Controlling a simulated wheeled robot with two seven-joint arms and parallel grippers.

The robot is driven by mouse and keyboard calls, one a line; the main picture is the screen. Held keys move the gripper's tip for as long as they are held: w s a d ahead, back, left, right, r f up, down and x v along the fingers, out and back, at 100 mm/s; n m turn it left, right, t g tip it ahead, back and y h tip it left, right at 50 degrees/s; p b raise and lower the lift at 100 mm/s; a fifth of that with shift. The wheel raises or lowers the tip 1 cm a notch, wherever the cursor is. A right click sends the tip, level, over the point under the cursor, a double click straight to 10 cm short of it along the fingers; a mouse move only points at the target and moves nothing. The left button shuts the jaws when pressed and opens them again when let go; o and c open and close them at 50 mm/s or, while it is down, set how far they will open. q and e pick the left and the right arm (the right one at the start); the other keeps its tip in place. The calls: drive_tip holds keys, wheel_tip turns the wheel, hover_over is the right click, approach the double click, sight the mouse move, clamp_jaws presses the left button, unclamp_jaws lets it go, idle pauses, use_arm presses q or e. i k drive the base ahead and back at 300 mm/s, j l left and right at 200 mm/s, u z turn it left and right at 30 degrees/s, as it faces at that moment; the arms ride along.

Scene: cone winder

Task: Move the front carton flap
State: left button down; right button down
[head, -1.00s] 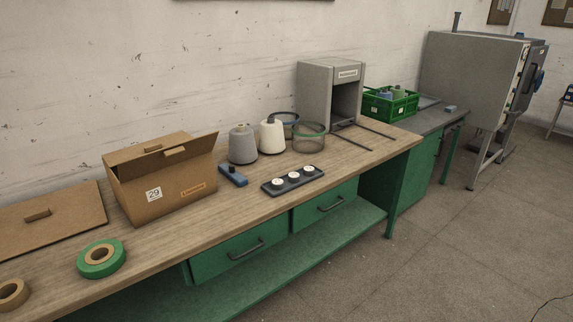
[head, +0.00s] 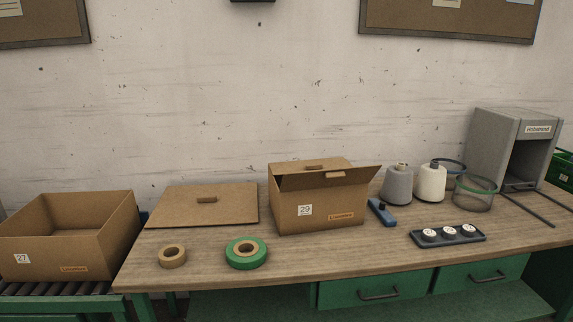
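A cardboard carton (head: 335,212) labelled 29 stands on the wooden bench in the middle of the head view. Its front flap (head: 328,178) stands raised along the front top edge, tilted, with its right end sticking out past the carton's right side. A small tan block-like grip shows on the flap, and another (head: 315,164) shows behind it on the carton's top. The carton's inside is mostly hidden. Neither of my grippers is in the head view.
On the wooden bench (head: 215,278) lie a flat cardboard panel (head: 180,208), a tan tape roll (head: 172,264) and a green tape roll (head: 232,262). Yarn cones (head: 397,190), a blue tool (head: 381,212) and a dark tray (head: 475,239) stand right. An open carton (head: 60,252) labelled 27 sits left on rollers.

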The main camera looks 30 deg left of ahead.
sight(331, 178)
drive_tip(key=u, duration=0.85)
